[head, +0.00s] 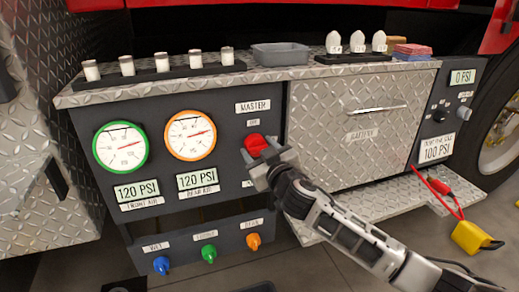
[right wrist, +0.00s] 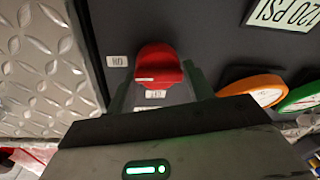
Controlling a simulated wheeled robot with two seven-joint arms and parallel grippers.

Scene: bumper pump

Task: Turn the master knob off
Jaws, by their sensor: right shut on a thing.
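The red master knob (head: 255,144) is on the dark panel (head: 226,104), below the MASTER label (head: 253,106) and a smaller label (head: 251,123). My right gripper (head: 263,158) is at the knob, its fingers around it and shut on it. In the right wrist view the knob (right wrist: 159,65) shows between the fingers (right wrist: 160,92), with a short white mark near its lower left. Small labels show to its left (right wrist: 117,61) and just below it. I cannot tell which label the mark points to. My left gripper is not in view.
Green-rimmed (head: 120,146) and orange-rimmed (head: 190,135) gauges are left of the knob, above two 120 PSI displays. Blue (head: 161,265), green (head: 208,253) and orange (head: 253,242) knobs are below. A battery door (head: 345,125) is right. Cups and a grey tray (head: 280,54) stand on top.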

